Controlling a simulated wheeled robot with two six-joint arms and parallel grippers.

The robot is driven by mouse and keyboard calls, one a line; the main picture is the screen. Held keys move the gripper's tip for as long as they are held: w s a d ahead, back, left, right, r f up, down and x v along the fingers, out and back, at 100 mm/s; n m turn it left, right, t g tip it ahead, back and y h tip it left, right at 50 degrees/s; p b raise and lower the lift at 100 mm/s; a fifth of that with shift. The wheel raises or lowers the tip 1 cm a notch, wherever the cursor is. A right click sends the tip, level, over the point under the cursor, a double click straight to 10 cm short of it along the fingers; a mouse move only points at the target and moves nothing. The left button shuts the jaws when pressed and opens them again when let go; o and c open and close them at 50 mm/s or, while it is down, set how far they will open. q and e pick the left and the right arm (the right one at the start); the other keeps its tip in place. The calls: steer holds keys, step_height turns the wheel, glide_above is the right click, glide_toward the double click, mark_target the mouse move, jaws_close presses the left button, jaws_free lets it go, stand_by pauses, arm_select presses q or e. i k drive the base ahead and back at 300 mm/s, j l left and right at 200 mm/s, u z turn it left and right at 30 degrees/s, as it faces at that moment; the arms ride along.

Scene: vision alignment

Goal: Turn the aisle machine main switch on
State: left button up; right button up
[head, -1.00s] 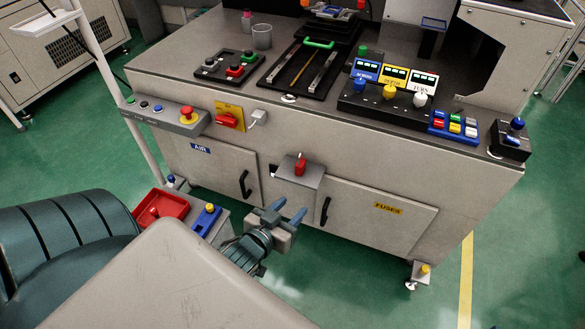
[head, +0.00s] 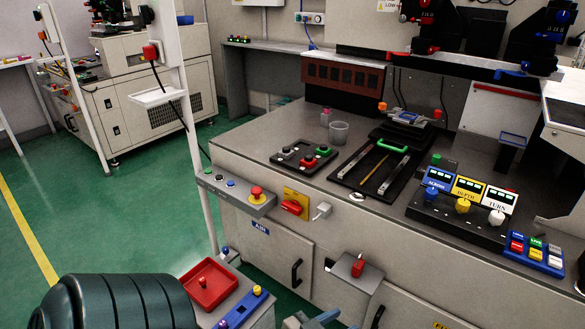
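A red rotary switch (head: 292,207) sits on a yellow plate (head: 304,197) on the front of the near machine (head: 262,168); its handle looks about level. A smaller red handle (head: 358,268) stands on a grey box below and to the right. No readable label marks any of these as the aisle machine's main switch. My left gripper (head: 312,319) is at the bottom edge, partly cut off, below the yellow plate. Its blue fingers look apart and empty. My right gripper is out of view.
A grey button box with a red stop button (head: 256,193) is left of the yellow plate. A red tray (head: 208,285) and blue block (head: 242,307) lie lower left. Another machine (head: 143,105) stands at back left, with green floor (head: 60,200) open before it.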

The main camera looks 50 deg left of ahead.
mark_target(292, 207)
steer(key=u, duration=1.5)
